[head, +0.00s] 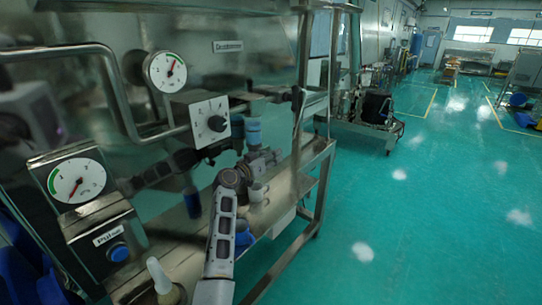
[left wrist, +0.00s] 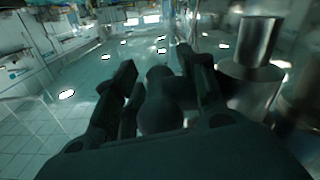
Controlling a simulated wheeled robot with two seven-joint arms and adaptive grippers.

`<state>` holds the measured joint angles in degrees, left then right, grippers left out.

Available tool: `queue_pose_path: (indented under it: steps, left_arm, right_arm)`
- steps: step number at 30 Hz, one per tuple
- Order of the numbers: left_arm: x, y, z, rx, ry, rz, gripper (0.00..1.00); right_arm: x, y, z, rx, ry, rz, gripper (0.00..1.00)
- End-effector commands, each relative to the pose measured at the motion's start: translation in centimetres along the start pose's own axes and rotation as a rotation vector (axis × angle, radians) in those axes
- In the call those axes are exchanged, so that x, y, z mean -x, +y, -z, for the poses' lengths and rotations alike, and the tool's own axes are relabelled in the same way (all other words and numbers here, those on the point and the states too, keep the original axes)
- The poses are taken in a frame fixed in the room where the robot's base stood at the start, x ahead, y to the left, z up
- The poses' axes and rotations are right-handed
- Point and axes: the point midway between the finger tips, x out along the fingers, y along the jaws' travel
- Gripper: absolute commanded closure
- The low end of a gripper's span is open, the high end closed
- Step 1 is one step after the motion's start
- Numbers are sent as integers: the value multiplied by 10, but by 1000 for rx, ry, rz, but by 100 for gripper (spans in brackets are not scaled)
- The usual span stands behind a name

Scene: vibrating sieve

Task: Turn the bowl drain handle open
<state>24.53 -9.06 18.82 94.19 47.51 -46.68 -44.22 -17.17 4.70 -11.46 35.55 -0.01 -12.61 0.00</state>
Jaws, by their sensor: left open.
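My left gripper (head: 185,160) reaches in from the left in front of the steel machine, dark and partly blurred against it. In the left wrist view its two dark fingers (left wrist: 160,85) stand apart. A dark rounded piece (left wrist: 160,105) lies between them; I cannot tell whether it is the drain handle or touches a finger. A blue grip (head: 192,204) hangs just below the left gripper in the head view. I cannot tell for sure which part is the bowl drain handle. My other arm (head: 222,235) rises from the bottom centre; its gripper's fingers are not clear.
Two dial gauges (head: 165,70) (head: 77,180), a knob box (head: 205,119) and a blue-button box (head: 112,246) stand close by. A bent steel pipe (head: 115,90) crosses at left. A steel cylinder (left wrist: 257,45) is right of my left fingers. Green floor (head: 410,230) is clear at right.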

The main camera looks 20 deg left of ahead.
Motion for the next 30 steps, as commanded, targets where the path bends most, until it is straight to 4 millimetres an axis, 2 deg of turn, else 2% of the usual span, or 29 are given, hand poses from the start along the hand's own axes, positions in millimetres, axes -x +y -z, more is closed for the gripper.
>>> queue_pose_path:
  steps: [4, 14, 30]
  left_arm:
    - [0, 0, 0, 0, 0, 0, 58]
    - [0, 0, 0, 0, 1, 0, 100]
    - [0, -1, 0, -3, -37, 8, 100]
  right_arm:
    - [0, 0, 0, 0, 0, 0, 60]
    - [0, 0, 0, 0, -1, 0, 60]
    - [-3, -4, 0, -2, 0, 4, 60]
